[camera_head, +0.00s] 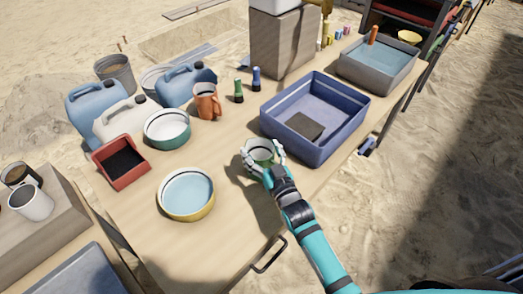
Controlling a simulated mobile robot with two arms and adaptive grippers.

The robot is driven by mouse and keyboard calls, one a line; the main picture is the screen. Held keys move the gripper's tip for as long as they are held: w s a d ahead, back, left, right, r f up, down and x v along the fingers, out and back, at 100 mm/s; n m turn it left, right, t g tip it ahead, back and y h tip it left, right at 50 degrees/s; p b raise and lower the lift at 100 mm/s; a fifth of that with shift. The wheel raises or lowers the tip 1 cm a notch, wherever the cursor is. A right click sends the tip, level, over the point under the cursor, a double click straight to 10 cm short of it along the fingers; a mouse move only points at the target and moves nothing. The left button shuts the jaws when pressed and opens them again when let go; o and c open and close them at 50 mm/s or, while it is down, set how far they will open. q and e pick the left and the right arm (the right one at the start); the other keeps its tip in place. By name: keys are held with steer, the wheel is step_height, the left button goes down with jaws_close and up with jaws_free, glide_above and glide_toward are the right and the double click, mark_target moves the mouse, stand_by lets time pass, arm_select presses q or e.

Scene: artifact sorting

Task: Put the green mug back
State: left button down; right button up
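A mug with a green side and white rim, which looks like the green mug (260,146), is on or just above the wooden table, left of the blue bin's near corner. My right gripper (262,158) is at this mug, with its pale fingers on both sides of it. I cannot tell whether they press on it or only surround it. The gripper hides the mug's near side, and no handle is clear. My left gripper is not in view.
The blue bin (270,118) stands close to my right gripper. A yellow bowl (186,213), a green bowl (150,142), a red tray (101,177) and an orange mug (207,107) stand to the left. Bare tabletop lies between the bowls and the gripper.

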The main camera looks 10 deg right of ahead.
steer(key=o, duration=0.4)
steer(key=s+d, duration=0.2)
steer(key=s, duration=0.9)
steer(key=shift+s+d+r, duration=0.2)
steer(key=shift+s, duration=0.2)
